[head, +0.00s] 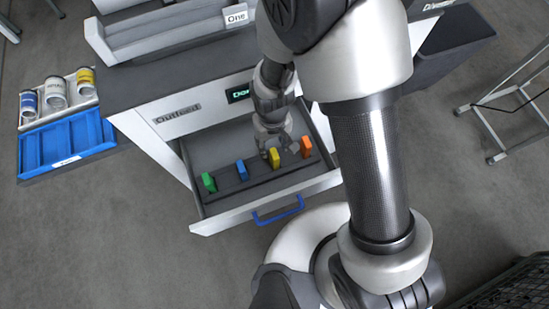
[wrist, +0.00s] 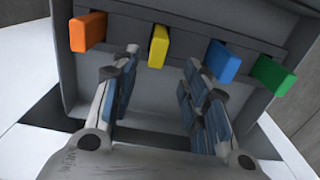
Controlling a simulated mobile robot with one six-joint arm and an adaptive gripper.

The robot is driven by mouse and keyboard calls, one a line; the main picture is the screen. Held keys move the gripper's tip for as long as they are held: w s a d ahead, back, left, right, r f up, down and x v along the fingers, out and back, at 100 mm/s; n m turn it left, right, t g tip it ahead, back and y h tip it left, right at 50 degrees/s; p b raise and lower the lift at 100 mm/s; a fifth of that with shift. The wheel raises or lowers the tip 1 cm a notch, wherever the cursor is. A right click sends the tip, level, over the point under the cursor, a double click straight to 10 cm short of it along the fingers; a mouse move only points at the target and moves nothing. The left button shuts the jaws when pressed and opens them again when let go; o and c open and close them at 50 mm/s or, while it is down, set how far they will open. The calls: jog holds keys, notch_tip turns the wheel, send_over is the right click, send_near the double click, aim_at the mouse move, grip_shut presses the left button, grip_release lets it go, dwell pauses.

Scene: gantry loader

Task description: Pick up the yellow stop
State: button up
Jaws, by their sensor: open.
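The yellow stop (head: 274,158) is a small upright block in a dark slotted rail in the open drawer, between the blue stop (head: 241,169) and the orange stop (head: 306,146). The yellow stop also shows in the wrist view (wrist: 158,46), beyond and between the fingertips. My gripper (head: 275,143) is over the drawer, close to the yellow stop. In the wrist view its two fingers (wrist: 161,60) are spread apart with nothing between them. Contact with the yellow stop cannot be told.
A green stop (head: 208,182) stands at the rail's left end. The drawer (head: 220,218) has raised walls and a blue handle (head: 278,210). A blue bin (head: 64,146) with several small containers behind it stands at the left. A metal stand (head: 497,110) is at the right.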

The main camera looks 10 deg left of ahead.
aim_at(274, 153)
jog(key=f+b, duration=0.1)
jog(key=f, duration=0.1)
jog(key=f+b, duration=0.1)
jog(key=f, duration=0.2)
jog(key=f+b, duration=0.1)
jog(key=f, duration=0.1)
jog(key=shift+d+f, duration=0.25)
jog(key=shift+f, duration=0.05)
jog(key=shift+r, duration=0.1)
grip_shut()
dwell(0.4)
